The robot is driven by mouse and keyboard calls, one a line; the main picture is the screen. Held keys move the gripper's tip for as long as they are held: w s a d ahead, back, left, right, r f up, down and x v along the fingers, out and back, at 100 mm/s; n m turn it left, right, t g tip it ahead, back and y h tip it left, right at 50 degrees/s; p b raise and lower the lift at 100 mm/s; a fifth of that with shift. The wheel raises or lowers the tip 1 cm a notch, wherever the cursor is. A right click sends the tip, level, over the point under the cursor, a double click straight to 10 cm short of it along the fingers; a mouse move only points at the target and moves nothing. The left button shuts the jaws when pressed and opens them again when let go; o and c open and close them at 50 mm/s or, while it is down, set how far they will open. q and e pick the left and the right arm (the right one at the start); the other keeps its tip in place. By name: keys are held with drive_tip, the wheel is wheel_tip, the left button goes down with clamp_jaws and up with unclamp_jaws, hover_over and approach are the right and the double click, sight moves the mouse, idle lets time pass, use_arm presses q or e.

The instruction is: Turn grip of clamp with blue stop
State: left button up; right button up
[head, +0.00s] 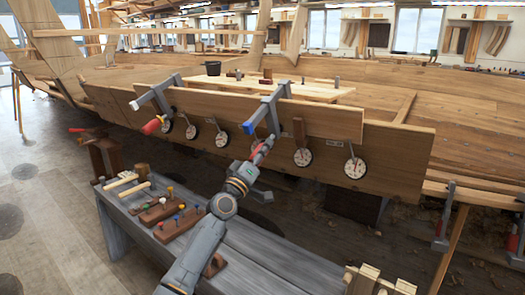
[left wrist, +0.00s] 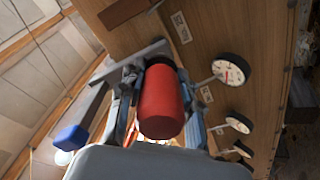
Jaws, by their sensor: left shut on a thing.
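The clamp with the blue stop (head: 268,106) sits over the top edge of the hull planks. Its blue stop (head: 248,127) is at the near end of its bar, and shows at the lower left of the left wrist view (left wrist: 70,137). Its red grip (left wrist: 160,105) fills the middle of that view. My left gripper (head: 263,148) is at this grip, below and right of the blue stop. In the left wrist view its fingers (left wrist: 160,118) lie on both sides of the grip, shut on it. The arm largely hides the grip in the head view. My right gripper is not in view.
Another clamp (head: 158,93) with a red grip (head: 152,126) stands to the left on the same plank. Several round dials (head: 303,157) hang along the planks. A grey bench (head: 135,210) with tools and pegged wooden blocks (head: 165,212) lies below my arm.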

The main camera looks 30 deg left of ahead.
use_arm(q)
drive_tip(key=shift+r+n, duration=0.15)
drive_tip(key=shift+n, duration=0.15)
drive_tip(key=o, duration=1.2)
drive_tip(key=shift+s+f, duration=0.4)
drive_tip(key=shift+s, duration=0.05)
drive_tip(key=v, duration=1.1)
drive_tip(key=shift+r, duration=0.1)
